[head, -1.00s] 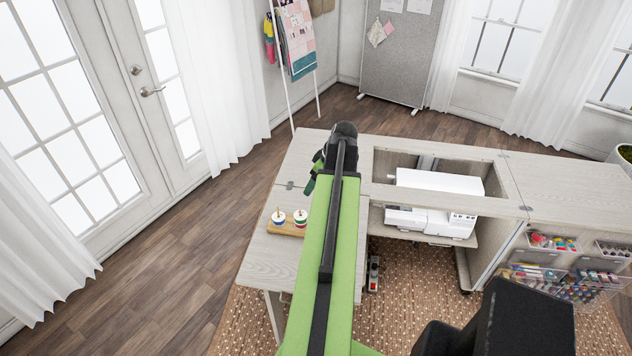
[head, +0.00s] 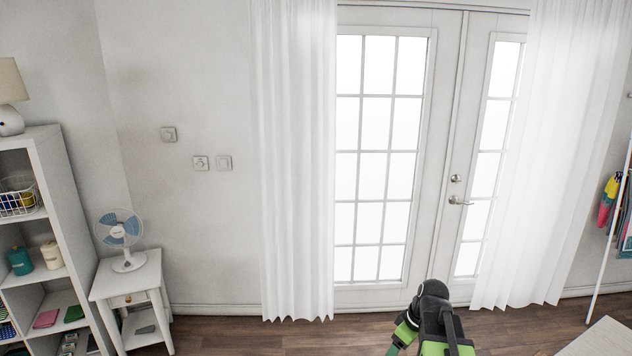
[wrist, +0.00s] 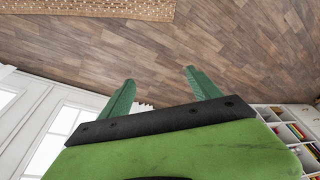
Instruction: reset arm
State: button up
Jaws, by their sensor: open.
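My gripper (wrist: 158,92) shows in the wrist view as two green fingers spread apart. Nothing is between them, only wood floor beyond. In the head view my green and black arm stands at the bottom, right of centre, in front of the French doors (head: 376,150). The fingers are mostly hidden there behind the arm.
A white side table (head: 130,283) with a blue-bladed fan (head: 120,232) stands at the left, beside a white shelf unit (head: 60,200). A pale table corner (head: 606,338) shows at lower right. Wood floor (head: 270,335) is clear between them.

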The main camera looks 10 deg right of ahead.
jog(key=s+a+f+m+g+h, duration=0.1)
jog(key=s+a+m, duration=0.2)
jog(key=a, duration=0.4)
jog(key=s+a+f+m+g+h+b, duration=0.1)
jog(key=s+a+m, duration=0.2)
jog(key=a, duration=0.4)
jog(key=shift+a+f+m, duration=0.15)
jog(key=shift+m, duration=0.55)
jog(key=shift+s, duration=0.1)
